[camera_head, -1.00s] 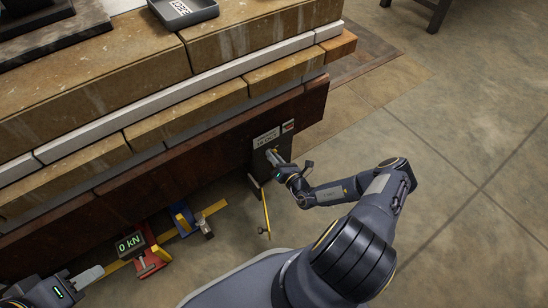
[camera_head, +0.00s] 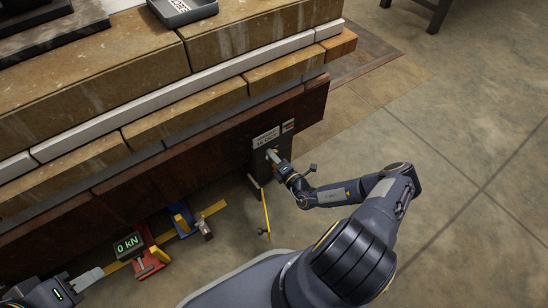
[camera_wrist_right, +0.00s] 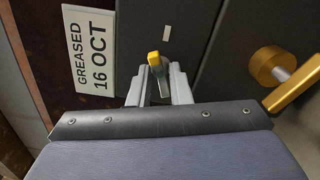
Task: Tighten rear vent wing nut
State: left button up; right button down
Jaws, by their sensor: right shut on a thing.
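A small yellow-tipped piece (camera_wrist_right: 154,59), which looks like the wing nut, stands against a dark grey panel (camera_wrist_right: 200,25) in the right wrist view. My right gripper (camera_wrist_right: 158,80) is shut on it, with one pale finger on each side. In the head view my right gripper (camera_head: 271,154) reaches the dark panel at the end of the brown beam, and the nut is too small to make out. My left gripper (camera_head: 92,276) is at the lower left, beside the red jack. Its fingertips are too small to show a gap.
A "GREASED 16 OCT" label (camera_wrist_right: 88,50) is left of the nut. A brass knob with a yellow handle (camera_wrist_right: 269,66) is to its right. A red jack (camera_head: 148,263), a "0 kN" display (camera_head: 128,244) and a blue jack (camera_head: 181,217) stand along the beam. Floor at right is clear.

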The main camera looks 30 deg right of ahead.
jog(key=shift+d, duration=0.1)
dwell(0.8)
jog(key=c, duration=1.5)
grip_release()
